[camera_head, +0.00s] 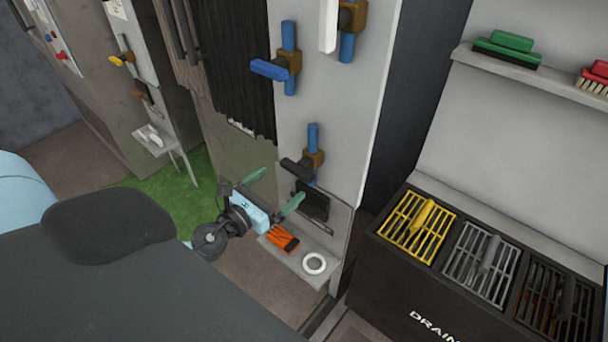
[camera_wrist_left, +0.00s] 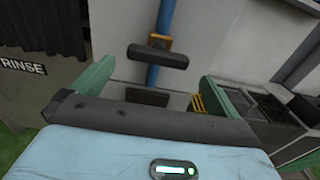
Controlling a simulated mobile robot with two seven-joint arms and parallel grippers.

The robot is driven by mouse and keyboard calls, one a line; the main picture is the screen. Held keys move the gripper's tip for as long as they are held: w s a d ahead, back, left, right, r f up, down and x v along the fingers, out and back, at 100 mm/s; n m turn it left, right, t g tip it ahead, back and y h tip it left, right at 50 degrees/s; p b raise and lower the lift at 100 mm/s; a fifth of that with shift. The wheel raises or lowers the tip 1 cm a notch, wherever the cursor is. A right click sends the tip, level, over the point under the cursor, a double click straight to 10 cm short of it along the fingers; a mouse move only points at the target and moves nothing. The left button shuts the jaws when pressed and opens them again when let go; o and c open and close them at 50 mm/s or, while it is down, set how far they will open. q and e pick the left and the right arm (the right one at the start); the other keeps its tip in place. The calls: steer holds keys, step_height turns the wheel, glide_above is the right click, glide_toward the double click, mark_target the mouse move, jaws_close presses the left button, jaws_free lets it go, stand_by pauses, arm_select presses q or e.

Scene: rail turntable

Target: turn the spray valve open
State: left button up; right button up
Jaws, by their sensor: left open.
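Three lever valves are on blue pipes on the grey panel: one with a blue handle (camera_head: 268,70), one with a white handle (camera_head: 328,25), and a lower one with a black handle (camera_head: 297,168). No label shows which is the spray valve. My left gripper (camera_head: 275,189) is open and empty, with its green fingers spread just below and in front of the black handle. In the left wrist view the black handle (camera_wrist_left: 158,56) lies crosswise beyond the gap between the fingers (camera_wrist_left: 160,84), apart from them. My right gripper is out of view.
Below the valve, a small shelf (camera_head: 292,268) holds an orange item (camera_head: 283,238) and a white ring (camera_head: 314,263). Black strip curtains (camera_head: 240,70) hang on the left. A drain unit (camera_head: 385,275) with yellow and grey grates stands on the right.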

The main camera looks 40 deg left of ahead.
mark_target(293, 172)
arm_select(q)
steer(key=shift+w+a, duration=0.15)
steer(key=shift+w, duration=0.45)
steer(key=shift+w+d+p, duration=0.2)
steer(key=shift+w+p, duration=0.05)
steer(key=shift+w, duration=1.4)
steer(key=shift+w+d+p, duration=0.15)
steer(key=shift+w+p, duration=0.1)
steer(key=shift+w, duration=1.4)
steer(key=c, duration=0.7)
